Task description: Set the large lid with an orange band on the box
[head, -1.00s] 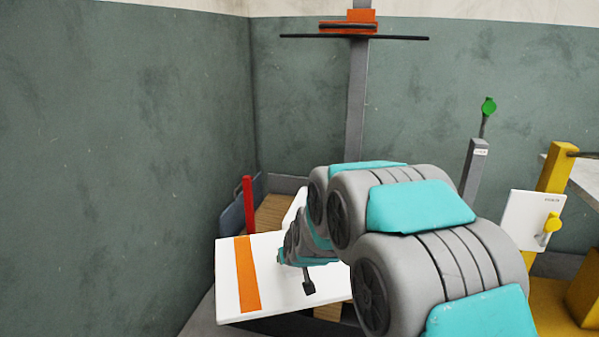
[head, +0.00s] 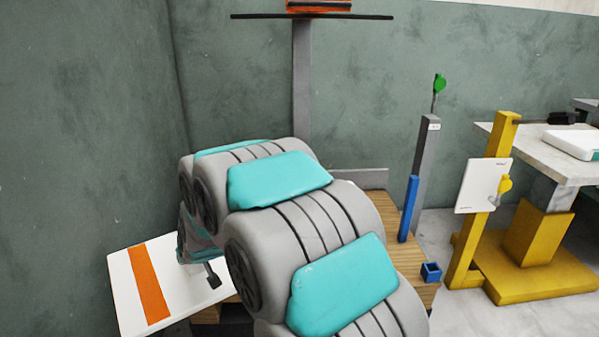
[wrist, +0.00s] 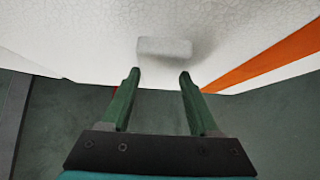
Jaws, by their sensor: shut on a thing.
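The large white lid (head: 183,273) with an orange band (head: 149,284) is held out at the lower left in the head view, roughly flat and slightly tilted. My arm covers its right part. In the wrist view the lid's white face (wrist: 75,40) fills the top, with a pale block-like handle (wrist: 164,47) in the middle.
A wooden surface (head: 388,212) lies behind my arm, with a blue post (head: 408,208) and a small blue square cup (head: 431,272). A grey press column (head: 302,85) stands behind. A yellow stand (head: 490,200) and a grey-topped table (head: 535,157) are at right. A wall is close at left.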

